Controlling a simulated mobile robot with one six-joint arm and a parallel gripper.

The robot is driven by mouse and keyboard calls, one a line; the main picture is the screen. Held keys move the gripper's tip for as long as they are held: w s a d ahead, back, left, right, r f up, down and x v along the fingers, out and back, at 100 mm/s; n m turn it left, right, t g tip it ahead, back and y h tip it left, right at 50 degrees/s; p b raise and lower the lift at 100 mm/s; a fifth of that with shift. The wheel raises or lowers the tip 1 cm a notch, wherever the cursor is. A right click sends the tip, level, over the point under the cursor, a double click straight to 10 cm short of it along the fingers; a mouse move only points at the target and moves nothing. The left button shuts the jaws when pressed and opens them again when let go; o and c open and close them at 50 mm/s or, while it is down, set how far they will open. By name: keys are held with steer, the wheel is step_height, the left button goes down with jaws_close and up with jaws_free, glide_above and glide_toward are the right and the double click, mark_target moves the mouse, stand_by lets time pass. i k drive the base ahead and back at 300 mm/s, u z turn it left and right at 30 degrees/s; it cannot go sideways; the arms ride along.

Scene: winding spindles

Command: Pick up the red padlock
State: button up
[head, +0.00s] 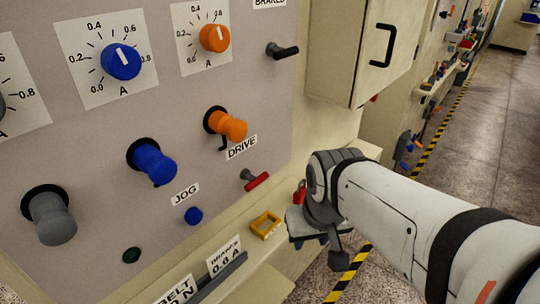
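A small red thing (299,193) that looks like the red padlock shows at the left edge of my wrist, above the ledge and mostly hidden by my arm. My gripper (302,232) is at the end of the white arm, beside and just below the red thing. The fingers are turned away and largely hidden, so I cannot tell whether they are open or shut, or whether they touch it.
The grey panel carries blue, orange and grey knobs. A red-handled lever (257,181) sticks out left of my gripper. A yellow open frame (265,225) lies on the cream ledge (262,262). A cabinet (350,55) with a black handle juts out above my arm. Open floor lies right.

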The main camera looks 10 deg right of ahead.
mark_target(299, 195)
steer(key=u, duration=3.15)
steer(key=k, duration=2.45)
steer(key=z, duration=1.15)
steer(key=i, duration=1)
steer(key=z, duration=0.1)
